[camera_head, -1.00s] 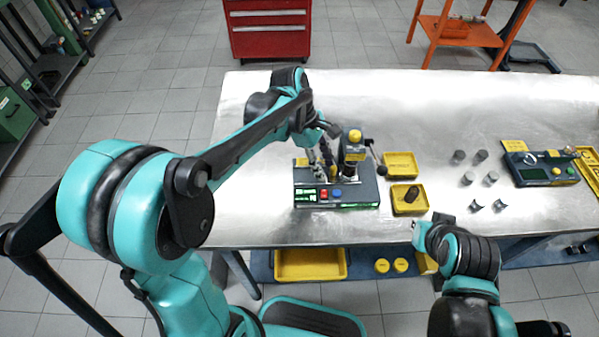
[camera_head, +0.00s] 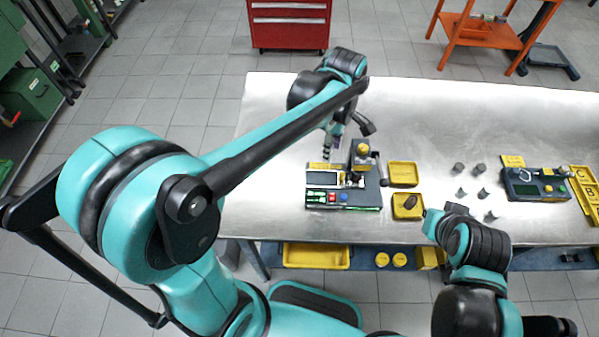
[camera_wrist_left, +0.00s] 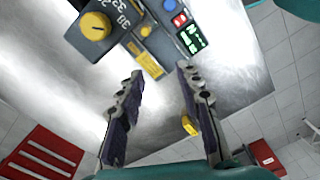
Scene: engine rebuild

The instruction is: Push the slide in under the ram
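The press (camera_head: 372,190) stands on the bench, with its ram head and yellow knob (camera_head: 362,148) raised over its base. Under the head is a small pale metal part (camera_head: 353,180), probably the slide; how far in it sits I cannot tell. My left gripper (camera_head: 333,140) is behind and left of the press head, apart from it, partly hidden by my arm. In the left wrist view its fingers (camera_wrist_left: 160,72) are spread and empty, with the press knob (camera_wrist_left: 95,28) ahead of them. The tip of my right gripper (camera_head: 431,222) shows at the bench's front edge; its opening is unclear.
Two yellow trays (camera_head: 403,167) lie right of the press; the front tray (camera_head: 399,213) holds a dark part. Several grey cylinders (camera_head: 459,168) stand further right, beside a gauge unit (camera_head: 530,190). The bench (camera_head: 440,115) is clear behind these.

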